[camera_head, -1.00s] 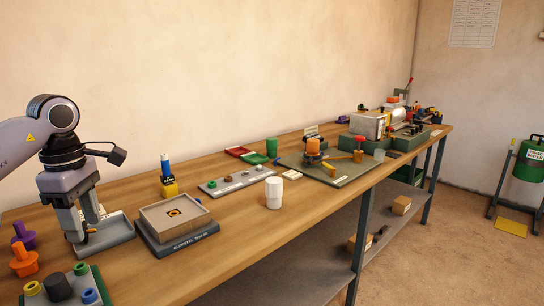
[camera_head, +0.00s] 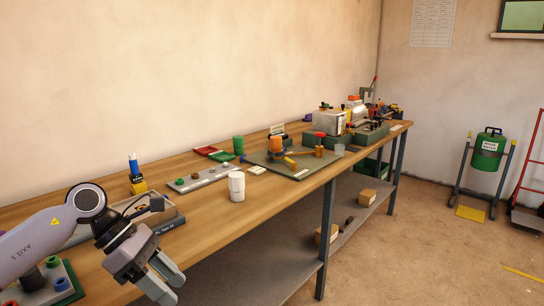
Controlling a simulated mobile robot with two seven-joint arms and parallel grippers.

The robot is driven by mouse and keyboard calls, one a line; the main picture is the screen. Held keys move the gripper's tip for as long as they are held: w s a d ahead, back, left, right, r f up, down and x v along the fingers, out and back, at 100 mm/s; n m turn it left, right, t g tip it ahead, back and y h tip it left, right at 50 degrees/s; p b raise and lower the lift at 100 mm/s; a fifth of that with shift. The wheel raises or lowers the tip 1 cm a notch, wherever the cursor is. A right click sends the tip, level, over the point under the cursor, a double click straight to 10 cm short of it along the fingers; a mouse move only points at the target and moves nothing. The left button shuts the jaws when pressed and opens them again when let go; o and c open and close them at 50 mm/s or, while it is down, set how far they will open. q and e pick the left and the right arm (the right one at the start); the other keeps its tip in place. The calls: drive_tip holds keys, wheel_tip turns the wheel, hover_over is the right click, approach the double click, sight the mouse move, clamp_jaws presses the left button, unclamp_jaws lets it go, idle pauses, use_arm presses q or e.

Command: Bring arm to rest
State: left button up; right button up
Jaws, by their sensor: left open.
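My left arm comes in from the lower left in the head view. Its gripper (camera_head: 164,283) is open and empty, tilted down to the right. It hangs at the front edge of the wooden workbench (camera_head: 215,218), in front of the shelf below. My right gripper is not in view.
A white cup (camera_head: 236,187) stands near the bench's front edge. A grey strip with buttons (camera_head: 203,178) and a green board with an orange piece (camera_head: 277,146) lie beyond. A green fixture (camera_head: 62,283) sits at lower left.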

use_arm(q)
drive_tip(key=s+d+n+t+h+p, duration=0.15)
drive_tip(key=s+d+n+h, duration=0.25)
drive_tip(key=d+n+h, duration=0.7)
drive_tip(key=s+a+f+n+t+y, duration=0.25)
drive_tip(key=f+n+t+y, duration=0.3)
drive_tip(key=n, duration=0.55)
drive_tip(key=s+a+f+n+t+y+p, duration=0.1)
drive_tip(key=a+f+n+t+y, duration=0.4)
drive_tip(key=n, duration=0.6)
drive_tip(key=s+a+f+n+t+y, duration=0.1)
drive_tip(key=f+n+t+y, duration=0.4)
drive_tip(key=n, duration=0.6)
drive_tip(key=s+a+f+n+g+y, duration=0.1)
drive_tip(key=s+a+f+n+g, duration=0.1)
drive_tip(key=s+f+n+g, duration=0.3)
drive_tip(key=s+f, duration=0.4)
drive_tip(key=shift+s+a+f+n+g+p, duration=0.2)
drive_tip(key=shift+f+n+g+p, duration=0.1)
drive_tip(key=shift+g, duration=0.1)
drive_tip(key=shift+c, duration=0.3)
drive_tip(key=shift+c, duration=0.2)
drive_tip(key=shift+r+y, duration=0.1)
drive_tip(key=shift+y, duration=0.15)
